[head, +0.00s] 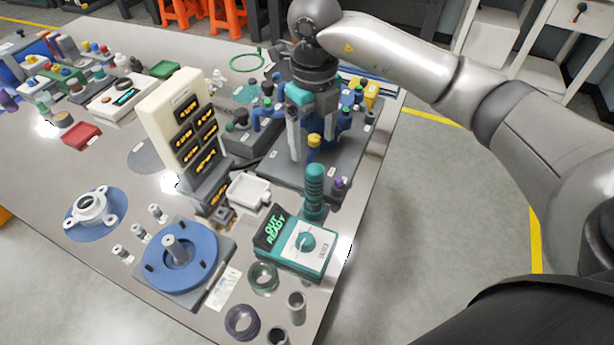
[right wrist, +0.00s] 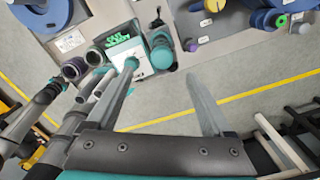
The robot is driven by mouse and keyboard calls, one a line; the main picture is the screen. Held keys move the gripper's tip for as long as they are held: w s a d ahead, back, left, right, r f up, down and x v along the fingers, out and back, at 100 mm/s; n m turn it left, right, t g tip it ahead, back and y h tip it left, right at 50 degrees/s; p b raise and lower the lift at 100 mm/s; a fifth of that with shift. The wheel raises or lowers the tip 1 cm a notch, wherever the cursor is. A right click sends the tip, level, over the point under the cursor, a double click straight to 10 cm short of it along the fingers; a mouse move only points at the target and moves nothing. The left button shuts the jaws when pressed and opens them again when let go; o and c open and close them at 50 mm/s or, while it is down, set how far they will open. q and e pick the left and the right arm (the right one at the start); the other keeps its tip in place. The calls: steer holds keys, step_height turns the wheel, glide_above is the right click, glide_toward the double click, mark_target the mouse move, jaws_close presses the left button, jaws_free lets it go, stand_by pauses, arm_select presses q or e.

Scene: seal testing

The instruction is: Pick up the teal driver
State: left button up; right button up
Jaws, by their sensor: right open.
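The teal driver (head: 314,188) stands upright near the right edge of the table, beside the teal tester box (head: 300,247) with the green lit display. Its ribbed handle shows in the head view, and its lower end is partly hidden. In the right wrist view the driver (right wrist: 162,50) is seen from above, just beyond the gap between my fingertips. My right gripper (head: 314,140) points down above and behind the driver in the head view. It is open and empty, fingers (right wrist: 162,71) wide apart. My left gripper is not in view.
A grey rack base (head: 262,170) with colored knobs lies behind the driver. A white tray (head: 248,190) and a tall cream unit with amber displays (head: 175,105) stand to the left. A blue disc fixture (head: 195,265) and rings stand in front. The floor right of the table is clear.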

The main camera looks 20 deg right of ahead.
mark_target(314, 170)
steer(key=f, duration=0.4)
steer(key=f+b, duration=0.1)
steer(key=f, duration=0.4)
steer(key=shift+s+d, duration=0.1)
steer(key=shift+s, duration=0.1)
steer(key=shift+f, duration=0.7)
steer(key=f, duration=0.2)
steer(key=f+b, duration=0.1)
steer(key=f, duration=0.1)
steer(key=shift+w+d+f, duration=0.15)
steer(key=shift+w+f, duration=0.05)
steer(key=shift+f, duration=0.15)
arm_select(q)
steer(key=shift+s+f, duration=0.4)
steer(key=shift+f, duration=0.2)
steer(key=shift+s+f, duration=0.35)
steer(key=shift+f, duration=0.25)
arm_select(e)
steer(key=shift+r, duration=0.1)
jaws_close()
